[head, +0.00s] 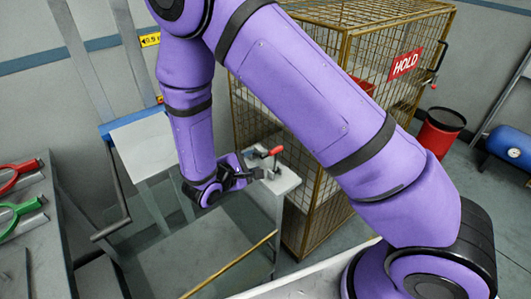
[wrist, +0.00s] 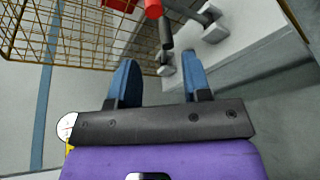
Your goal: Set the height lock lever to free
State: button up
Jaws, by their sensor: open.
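A lever with a red grip (head: 275,151) stands on a pale grey shelf or bracket (head: 284,181) near the middle of the head view; I take it for the height lock lever. In the wrist view its red grip (wrist: 153,9) is at the top edge, with a dark shaft (wrist: 166,34) below it. My gripper (head: 255,174) is open and empty, just left of the lever. In the wrist view the blue fingers of my gripper (wrist: 159,60) are apart, with the lever beyond their tips. No marking for free is readable.
Red (head: 17,176) and green (head: 20,214) handled tools lie at the left. A red bin (head: 438,133) is at the far right. My arm covers much of the head view.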

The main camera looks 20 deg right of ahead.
jog(key=shift+n+t+y, duration=0.3)
jog(key=shift+n+t, duration=0.1)
jog(key=x, duration=0.3)
jog(key=f+x, duration=0.1)
jog(key=x, duration=0.6)
jog(key=shift+w+a+f, duration=0.15)
jog(key=shift+w+f, duration=0.15)
jog(key=shift+f, duration=0.15)
grip_shut()
